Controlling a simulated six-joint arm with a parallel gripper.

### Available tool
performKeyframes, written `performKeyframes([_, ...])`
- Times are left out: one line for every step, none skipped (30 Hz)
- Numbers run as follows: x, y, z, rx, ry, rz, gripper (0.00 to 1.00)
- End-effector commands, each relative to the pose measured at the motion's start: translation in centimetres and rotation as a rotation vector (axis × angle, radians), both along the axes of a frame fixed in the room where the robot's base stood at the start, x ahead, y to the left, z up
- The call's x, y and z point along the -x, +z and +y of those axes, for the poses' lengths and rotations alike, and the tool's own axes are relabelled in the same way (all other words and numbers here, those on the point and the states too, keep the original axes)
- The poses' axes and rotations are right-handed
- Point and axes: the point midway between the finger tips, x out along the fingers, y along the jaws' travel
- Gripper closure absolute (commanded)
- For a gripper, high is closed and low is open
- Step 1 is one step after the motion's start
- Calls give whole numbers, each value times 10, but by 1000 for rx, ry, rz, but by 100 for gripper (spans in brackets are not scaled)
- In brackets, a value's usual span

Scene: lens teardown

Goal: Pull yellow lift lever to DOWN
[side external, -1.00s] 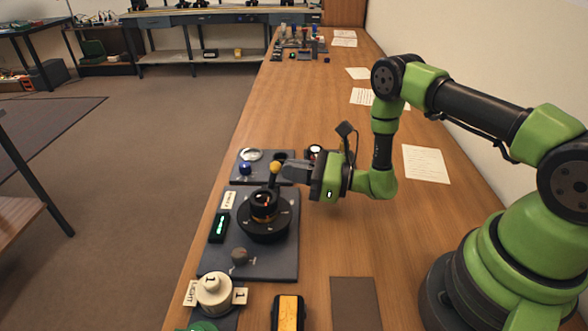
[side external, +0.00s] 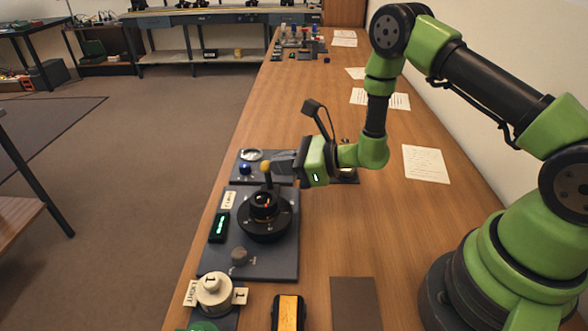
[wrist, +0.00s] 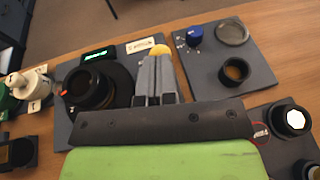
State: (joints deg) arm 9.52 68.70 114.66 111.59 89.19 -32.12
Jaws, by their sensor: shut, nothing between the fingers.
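The yellow-knobbed lever (side external: 266,167) stands beside the round black lens mount (side external: 264,215) on a dark plate. Its yellow knob (wrist: 160,49) also shows in the wrist view, just past my fingertips. My gripper (side external: 275,160) is shut and empty, its fingers just right of and slightly above the knob. In the wrist view the fingertips (wrist: 156,62) hide the lever's stem. I cannot tell whether they touch the knob. No DOWN marking is readable.
A green-lit display (side external: 218,228) and a white label (side external: 229,200) sit left of the mount. A second plate (wrist: 262,72) holds a blue knob (wrist: 194,34) and rings. A white stepped cylinder (side external: 214,292) stands nearer the camera.

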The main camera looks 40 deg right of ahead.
Motion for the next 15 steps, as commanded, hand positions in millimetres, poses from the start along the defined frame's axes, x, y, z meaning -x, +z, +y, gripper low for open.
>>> performKeyframes([-3, 3, 3, 29, 3, 21, 100])
performKeyframes([-4, 4, 4, 47, 4, 39, 100])
performKeyframes([-6, 5, 6, 69, 3, 61, 100])
performKeyframes([-7, 5, 7, 83, 1, 78, 100])
performKeyframes([-8, 5, 9, 101, 3, 94, 100])
performKeyframes([-9, 5, 10, 111, 2, 107, 100])
performKeyframes([-10, 4, 10, 108, 1, 107, 100])
performKeyframes([-11, 4, 11, 106, 1, 107, 100])
performKeyframes([-13, 4, 13, 106, 1, 107, 100])
performKeyframes([-13, 4, 14, 107, 1, 106, 100])
performKeyframes([-14, 5, 15, 107, 1, 106, 100])
performKeyframes([-15, 5, 16, 107, 2, 107, 100])
performKeyframes([-16, 5, 16, 106, 2, 106, 100])
performKeyframes([-17, 5, 17, 106, 2, 106, 100])
performKeyframes([-18, 5, 18, 106, 2, 106, 100])
